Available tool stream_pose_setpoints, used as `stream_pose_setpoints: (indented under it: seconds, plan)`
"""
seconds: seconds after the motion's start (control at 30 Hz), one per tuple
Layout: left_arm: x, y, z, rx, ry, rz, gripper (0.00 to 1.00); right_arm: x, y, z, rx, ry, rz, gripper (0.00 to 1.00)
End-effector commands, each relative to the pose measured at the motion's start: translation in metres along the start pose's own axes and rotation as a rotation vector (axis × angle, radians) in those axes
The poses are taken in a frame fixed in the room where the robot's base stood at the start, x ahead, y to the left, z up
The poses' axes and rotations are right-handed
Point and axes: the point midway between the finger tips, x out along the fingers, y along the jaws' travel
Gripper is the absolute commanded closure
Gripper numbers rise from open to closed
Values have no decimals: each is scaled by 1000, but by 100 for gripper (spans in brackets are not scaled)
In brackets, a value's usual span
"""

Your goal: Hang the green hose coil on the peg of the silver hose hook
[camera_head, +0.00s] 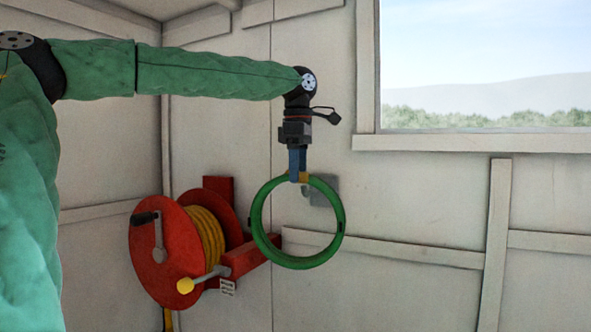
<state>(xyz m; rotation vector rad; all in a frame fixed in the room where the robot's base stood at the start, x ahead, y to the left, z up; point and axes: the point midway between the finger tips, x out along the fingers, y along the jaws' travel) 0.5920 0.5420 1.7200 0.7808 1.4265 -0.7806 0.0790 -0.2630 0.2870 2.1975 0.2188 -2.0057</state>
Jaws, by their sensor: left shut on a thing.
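The green hose coil (256,226) is a ring that hangs upright, facing me, below my left gripper (298,178). The gripper points down and is shut on the top of the coil. The silver hose hook (320,197) is a small grey plate on the wall, seen behind the upper right part of the coil. The coil and the gripper partly cover it, and I cannot make out its peg. I cannot tell how far the coil is from the hook. My right gripper is out of view.
A red hose reel (157,270) with a yellow hose (203,238) is at the lower left, its bracket close to the coil's left side in the picture. A window (470,75) is at the upper right. The wall right of the coil has only flat battens.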

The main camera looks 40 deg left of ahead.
Motion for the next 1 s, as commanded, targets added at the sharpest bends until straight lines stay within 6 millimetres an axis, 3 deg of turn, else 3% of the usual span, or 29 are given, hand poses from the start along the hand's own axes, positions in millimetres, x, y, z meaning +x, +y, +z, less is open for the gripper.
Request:
stream_pose_setpoints:
  seconds: [1.0]
  plan:
    - [0,45,12,-2,0,2,97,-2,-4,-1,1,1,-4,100]
